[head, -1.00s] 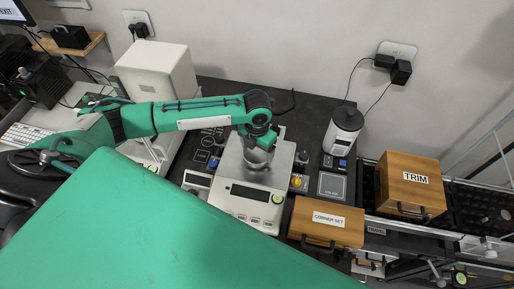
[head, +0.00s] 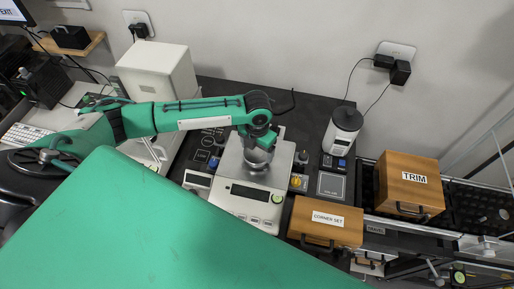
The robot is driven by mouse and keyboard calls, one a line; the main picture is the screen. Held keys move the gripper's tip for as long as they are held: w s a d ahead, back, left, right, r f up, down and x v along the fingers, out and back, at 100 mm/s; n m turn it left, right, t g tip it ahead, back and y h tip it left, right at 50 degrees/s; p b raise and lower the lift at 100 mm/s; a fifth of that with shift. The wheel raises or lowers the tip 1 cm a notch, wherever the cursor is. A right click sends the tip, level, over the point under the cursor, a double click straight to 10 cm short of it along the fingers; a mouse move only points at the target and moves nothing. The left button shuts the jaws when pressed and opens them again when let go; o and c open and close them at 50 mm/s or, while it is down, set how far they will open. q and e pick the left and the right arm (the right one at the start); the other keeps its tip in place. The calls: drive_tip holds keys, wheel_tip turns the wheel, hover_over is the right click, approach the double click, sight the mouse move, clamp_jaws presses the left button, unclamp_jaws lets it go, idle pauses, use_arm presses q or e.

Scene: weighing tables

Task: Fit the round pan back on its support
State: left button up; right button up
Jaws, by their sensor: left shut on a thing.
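The balance (head: 246,203) stands on the dark table with its display and buttons facing me. A bright metal plate (head: 281,172) covers its top. My left gripper (head: 257,155) points down over the balance and is shut on a small round metal piece (head: 257,164), which looks like the round pan. Gripper and arm hide part of it, and I cannot tell whether it touches what is below. The support under it is hidden. My right gripper is not in view.
Two wooden boxes, one marked CORNER SET (head: 325,222) and one marked TRIM (head: 408,184), stand to the right. A white cabinet (head: 158,72) is at the back left. My green body covers the lower left.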

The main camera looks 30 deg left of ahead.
use_arm(q)
drive_tip(key=shift+p, duration=0.4)
drive_tip(key=shift+f, duration=0.35)
idle(0.4)
drive_tip(key=shift+f, duration=0.25)
drive_tip(key=o, duration=1)
drive_tip(key=shift+c, duration=0.2)
drive_tip(key=shift+r+b, duration=0.35)
drive_tip(key=shift+r, duration=0.15)
wheel_tip(320, 180, up, 13)
drive_tip(key=b, duration=0.2)
drive_tip(key=shift+b, duration=0.4)
drive_tip(key=shift+f, duration=0.1)
